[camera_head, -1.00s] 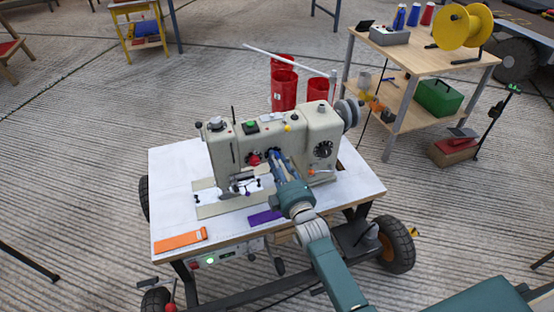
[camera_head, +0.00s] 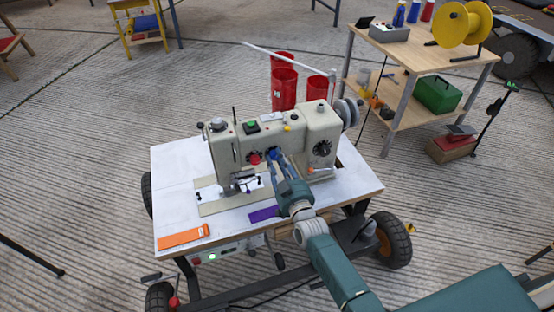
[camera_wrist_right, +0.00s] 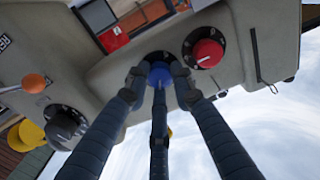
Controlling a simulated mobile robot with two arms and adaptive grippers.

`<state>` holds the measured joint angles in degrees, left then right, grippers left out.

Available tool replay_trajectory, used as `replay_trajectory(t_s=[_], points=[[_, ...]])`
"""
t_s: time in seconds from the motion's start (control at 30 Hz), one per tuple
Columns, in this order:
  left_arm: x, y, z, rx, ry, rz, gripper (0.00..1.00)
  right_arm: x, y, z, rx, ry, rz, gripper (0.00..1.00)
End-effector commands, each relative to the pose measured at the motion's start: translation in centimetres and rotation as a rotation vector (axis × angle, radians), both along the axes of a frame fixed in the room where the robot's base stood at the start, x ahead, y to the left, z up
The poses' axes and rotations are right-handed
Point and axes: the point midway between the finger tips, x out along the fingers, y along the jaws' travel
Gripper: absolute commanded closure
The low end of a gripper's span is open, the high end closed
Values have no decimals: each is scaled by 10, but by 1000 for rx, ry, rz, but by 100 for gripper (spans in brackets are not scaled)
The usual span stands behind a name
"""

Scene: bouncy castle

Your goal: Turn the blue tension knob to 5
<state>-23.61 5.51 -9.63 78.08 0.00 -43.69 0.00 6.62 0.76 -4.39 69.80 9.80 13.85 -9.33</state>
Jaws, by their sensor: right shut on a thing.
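The blue tension knob (camera_wrist_right: 159,74) sits on the front of the cream sewing machine, with a dark dial around it. My right gripper (camera_wrist_right: 158,80) is shut on it, with its fingers around the knob in the right wrist view. In the head view the blue knob (camera_head: 272,154) shows just past the fingertips of my right gripper (camera_head: 275,162). The fingers hide part of the dial, and I cannot read the number the knob points to. The sewing machine (camera_head: 290,132) stands on a white wheeled table (camera_head: 172,165). My left gripper is not in view.
A red knob (camera_wrist_right: 207,53) sits beside the blue one. A black dial (camera_wrist_right: 64,123) and an orange-tipped lever (camera_wrist_right: 34,83) are on the other side. Orange (camera_head: 183,236) and purple (camera_head: 263,214) strips lie on the table. A wooden shelf (camera_head: 425,60) and red bins (camera_head: 285,88) stand behind.

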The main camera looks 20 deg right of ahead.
Motion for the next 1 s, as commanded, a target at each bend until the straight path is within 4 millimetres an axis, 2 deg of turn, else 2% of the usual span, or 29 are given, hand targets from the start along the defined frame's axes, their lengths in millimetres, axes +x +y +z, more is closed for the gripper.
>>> replay_trajectory(t_s=[0.57, 0.8, 1.0], points=[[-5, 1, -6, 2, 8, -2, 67, -1, 0, -2, 548, 23, 0, 100], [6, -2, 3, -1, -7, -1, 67, -1, 0, -3, 761, 31, 0, 100], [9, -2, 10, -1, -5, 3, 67, -1, 0, -3, 904, 36, -1, 100]])
